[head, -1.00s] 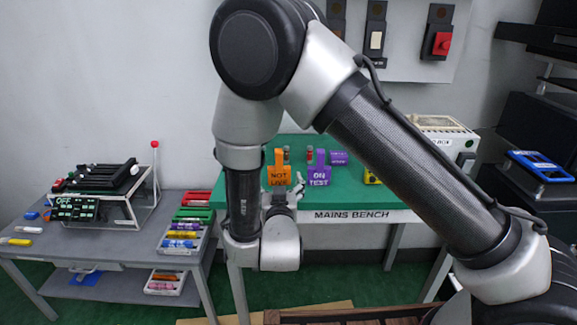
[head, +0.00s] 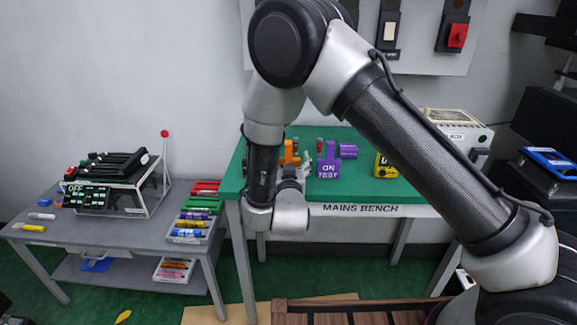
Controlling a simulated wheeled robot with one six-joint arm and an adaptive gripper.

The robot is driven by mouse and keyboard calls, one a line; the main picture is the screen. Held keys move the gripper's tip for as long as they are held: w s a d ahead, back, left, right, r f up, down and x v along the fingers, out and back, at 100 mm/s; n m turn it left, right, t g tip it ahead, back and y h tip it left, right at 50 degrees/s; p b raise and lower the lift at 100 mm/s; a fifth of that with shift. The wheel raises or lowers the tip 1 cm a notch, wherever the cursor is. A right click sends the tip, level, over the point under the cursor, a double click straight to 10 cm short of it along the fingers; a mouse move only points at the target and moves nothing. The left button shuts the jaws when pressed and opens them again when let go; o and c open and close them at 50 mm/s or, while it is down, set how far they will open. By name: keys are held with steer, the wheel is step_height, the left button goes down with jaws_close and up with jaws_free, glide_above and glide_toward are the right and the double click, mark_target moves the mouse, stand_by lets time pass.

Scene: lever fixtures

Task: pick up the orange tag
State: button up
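The orange tag (head: 290,152) stands on the green-topped mains bench (head: 345,134). Only a narrow orange part of it shows, as my wrist covers most of it. My gripper (head: 305,163) is just right of the visible orange part, partly hidden behind my wrist. I cannot tell whether its fingers are open or shut, or whether they touch the tag. The purple tag (head: 328,168), marked ON TEST, stands just right of my gripper.
A pale box (head: 452,128) stands at the bench's right. A grey table (head: 125,232) at left holds a lever fixture (head: 115,180) and marker trays (head: 195,228). A wall panel hangs behind.

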steer(key=c, duration=0.7)
steer(key=shift+r, duration=0.1)
